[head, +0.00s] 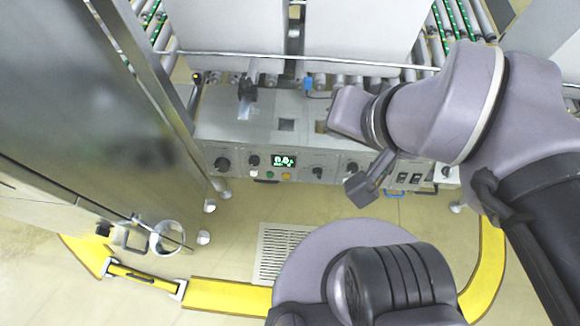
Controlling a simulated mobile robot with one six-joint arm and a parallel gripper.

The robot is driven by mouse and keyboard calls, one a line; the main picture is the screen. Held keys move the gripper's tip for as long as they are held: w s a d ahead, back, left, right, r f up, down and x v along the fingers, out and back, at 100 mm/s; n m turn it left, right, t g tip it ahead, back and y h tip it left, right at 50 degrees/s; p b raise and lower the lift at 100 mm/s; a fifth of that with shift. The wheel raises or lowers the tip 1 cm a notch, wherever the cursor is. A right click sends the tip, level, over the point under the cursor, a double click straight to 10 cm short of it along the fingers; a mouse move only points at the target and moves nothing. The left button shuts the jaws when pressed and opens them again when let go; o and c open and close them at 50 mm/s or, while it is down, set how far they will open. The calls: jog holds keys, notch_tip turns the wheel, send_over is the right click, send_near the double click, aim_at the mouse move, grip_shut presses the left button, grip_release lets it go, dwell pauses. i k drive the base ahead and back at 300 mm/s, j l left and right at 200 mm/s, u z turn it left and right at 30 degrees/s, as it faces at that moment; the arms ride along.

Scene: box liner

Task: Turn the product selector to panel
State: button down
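The control panel (237,172) is a light grey box front below the conveyor rollers. It carries several black knobs: a large one at the left (222,164), a smaller one left of the display (253,160), one right of the display (317,172), and one farther right (352,168). The labels are too small to read, so I cannot tell which is the product selector or its setting. My gripper (363,187) is in front of the panel's right part, near the rightmost knob. It looks empty; its finger opening does not show clearly.
A lit green display (284,160) and small coloured buttons sit mid-panel. Black switches (408,178) are at the right. A metal cabinet (80,130) with a handle stands at left. Yellow floor edging (226,297) and a floor grate (277,250) lie in front.

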aim_at(317, 172)
jog(key=k+j+z, duration=0.1)
jog(key=j, duration=0.25)
jog(key=k+j+z, duration=0.1)
jog(key=j, duration=0.25)
jog(key=k+j+z, duration=0.1)
jog(key=j, duration=0.2)
jog(key=k+j+z, duration=0.1)
jog(key=j, duration=0.25)
jog(key=k, duration=0.1)
